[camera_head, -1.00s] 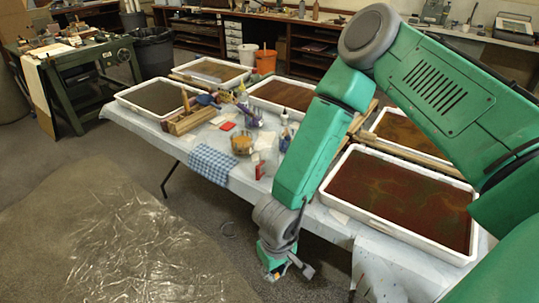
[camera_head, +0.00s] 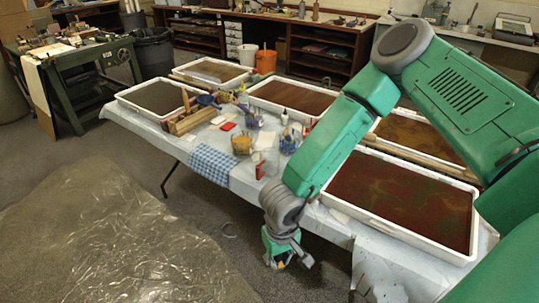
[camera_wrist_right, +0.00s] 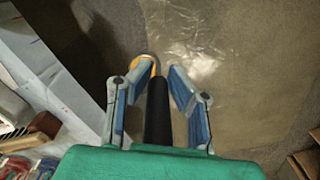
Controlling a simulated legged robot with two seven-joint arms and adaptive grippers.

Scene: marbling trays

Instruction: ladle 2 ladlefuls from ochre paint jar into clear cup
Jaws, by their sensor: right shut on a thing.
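My right gripper (camera_head: 290,262) hangs in front of the table's near edge, over the floor. In the right wrist view, its blue-padded fingers (camera_wrist_right: 159,78) are shut on the black handle of the ladle (camera_wrist_right: 158,110). A yellow-ochre curved rim shows at the handle's far end, partly hidden by a finger; I cannot tell what it holds. The ochre paint jar (camera_head: 242,144), a clear vessel with ochre in it, stands on the table, left of and beyond the gripper. What looks like the clear cup (camera_head: 271,164) stands to its right, hard to make out. My left gripper is not in view.
White-rimmed marbling trays (camera_head: 377,231) line the covered table. A blue checked cloth (camera_head: 213,164) hangs over the near edge. Brushes and bottles (camera_head: 285,117) stand behind the jar. A plastic sheet (camera_head: 110,235) covers the floor at the left.

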